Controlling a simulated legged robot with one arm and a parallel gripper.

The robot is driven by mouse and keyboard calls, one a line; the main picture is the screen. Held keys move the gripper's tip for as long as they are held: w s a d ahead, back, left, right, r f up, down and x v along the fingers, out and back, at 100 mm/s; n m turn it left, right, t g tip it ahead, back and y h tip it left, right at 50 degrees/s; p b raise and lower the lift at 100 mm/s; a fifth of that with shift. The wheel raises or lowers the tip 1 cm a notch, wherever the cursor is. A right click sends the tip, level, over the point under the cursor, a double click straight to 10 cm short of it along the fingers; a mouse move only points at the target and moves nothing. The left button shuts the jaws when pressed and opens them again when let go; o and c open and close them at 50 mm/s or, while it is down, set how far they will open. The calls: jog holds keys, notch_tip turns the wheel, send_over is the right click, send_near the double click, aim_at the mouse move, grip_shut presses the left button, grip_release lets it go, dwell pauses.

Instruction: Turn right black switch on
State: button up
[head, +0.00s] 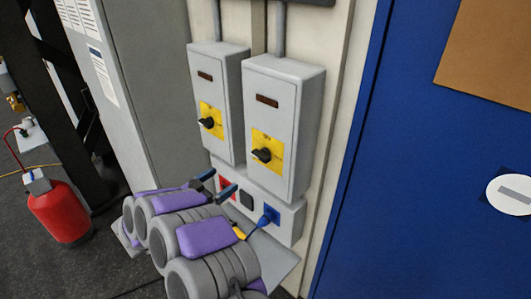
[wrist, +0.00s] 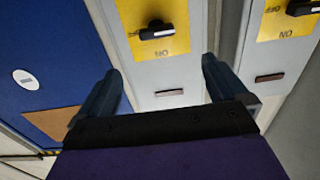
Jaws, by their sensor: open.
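The right black switch (head: 262,155) is a knob on a yellow plate on the right grey box, and its handle looks roughly horizontal. In the wrist view this switch (wrist: 157,30) shows upside down, just beyond and between the fingertips. My gripper (head: 217,183) is open and empty, below and left of the switch in the head view, and apart from it. Its two dark fingers also frame the right box in the wrist view (wrist: 162,68). The left black switch (head: 207,122) sits on a similar left box. Its knob (wrist: 303,7) is partly cut off in the wrist view.
Below the boxes is a grey socket panel (head: 285,222) with a blue plug (head: 265,219); my arm partly covers it. A blue door (head: 400,190) stands on the right. A red extinguisher (head: 61,212) stands at the left on dark floor.

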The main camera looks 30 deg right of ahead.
aim_at(257, 157)
jog(key=x, duration=1.7)
jog(key=shift+s+p, duration=0.25)
jog(key=shift+p, duration=0.1)
jog(key=shift+x, duration=0.8)
jog(key=shift+c, duration=0.2)
jog(key=shift+s+a, duration=0.15)
jog(key=c, duration=0.8)
